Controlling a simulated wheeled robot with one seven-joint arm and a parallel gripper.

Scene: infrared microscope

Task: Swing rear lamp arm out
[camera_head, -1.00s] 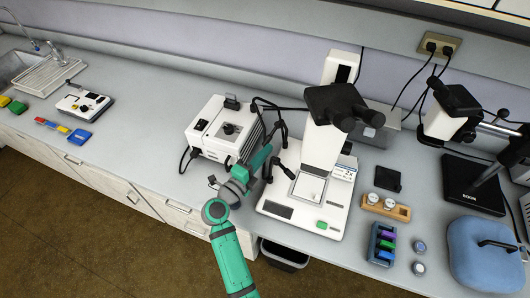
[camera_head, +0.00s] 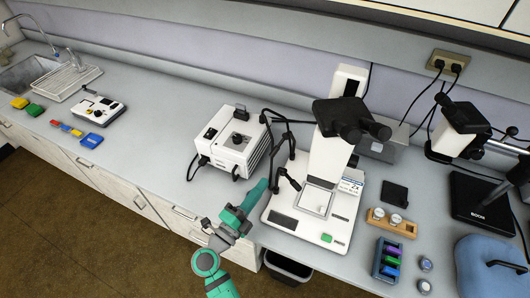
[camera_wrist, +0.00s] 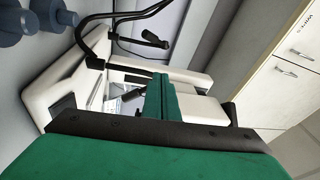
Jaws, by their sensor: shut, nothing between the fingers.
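The stereo microscope (camera_head: 328,160) stands on a white base with two black jointed lamp arms at its left. The rear lamp arm (camera_head: 277,117) bends leftward near the top of the light box, its end close to the box's back corner. The front lamp arm (camera_head: 288,178) hangs lower, its head over the base's left side. In the wrist view, dark lamp arms (camera_wrist: 95,62) cross the upper left, and a lamp head (camera_wrist: 154,39) shows beyond the fingers. My green gripper (camera_head: 264,184) is shut and empty between light box and microscope base, apart from both lamp arms. Its fingers (camera_wrist: 160,88) meet in the wrist view.
The white light box (camera_head: 232,145) stands left of my gripper. A wooden holder (camera_head: 392,223), blue rack (camera_head: 387,260) and black square (camera_head: 395,194) lie right of the microscope. A bin (camera_head: 287,266) sits below the bench edge.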

